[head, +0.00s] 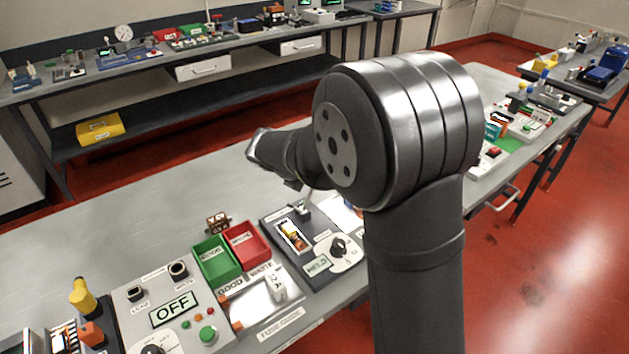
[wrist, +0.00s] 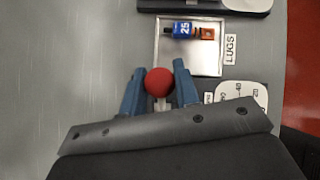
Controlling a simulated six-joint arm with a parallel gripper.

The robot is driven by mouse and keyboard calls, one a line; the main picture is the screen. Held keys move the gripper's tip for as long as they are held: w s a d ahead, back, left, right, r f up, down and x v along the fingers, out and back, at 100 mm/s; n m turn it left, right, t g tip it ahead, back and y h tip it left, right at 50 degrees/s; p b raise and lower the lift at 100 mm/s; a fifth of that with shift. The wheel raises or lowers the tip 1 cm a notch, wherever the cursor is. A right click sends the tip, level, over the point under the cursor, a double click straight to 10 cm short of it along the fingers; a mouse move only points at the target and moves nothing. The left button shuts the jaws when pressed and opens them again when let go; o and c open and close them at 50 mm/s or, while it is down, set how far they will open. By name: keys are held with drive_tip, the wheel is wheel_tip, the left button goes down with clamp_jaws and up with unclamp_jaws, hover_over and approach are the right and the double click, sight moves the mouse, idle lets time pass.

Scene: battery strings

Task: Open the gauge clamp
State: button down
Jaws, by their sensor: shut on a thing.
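In the wrist view my gripper (wrist: 158,80) has its two blue fingers on either side of a red ball knob (wrist: 159,82) and is shut on it. A pale stem shows just below the knob; what it joins is hidden by my gripper. I cannot tell from this view whether the knob belongs to the gauge clamp, and no open or closed clamp jaw is visible. In the head view my arm hides the fingertips and the knob.
Ahead in the wrist view, a metal tray (wrist: 208,62) labelled LUGS holds a blue and orange piece (wrist: 190,30). A white dial plate (wrist: 243,94) is at right. In the head view, green (head: 216,258) and red (head: 247,246) bins stand beside a dark board (head: 274,217).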

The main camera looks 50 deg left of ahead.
drive_tip(key=c, duration=1.1)
unclamp_jaws()
drive_tip(key=shift+w, duration=0.1)
drive_tip(key=shift+c, duration=0.2)
drive_tip(key=v, duration=1.7)
drive_tip(key=shift+r, duration=0.1)
drive_tip(key=x, duration=1.7)
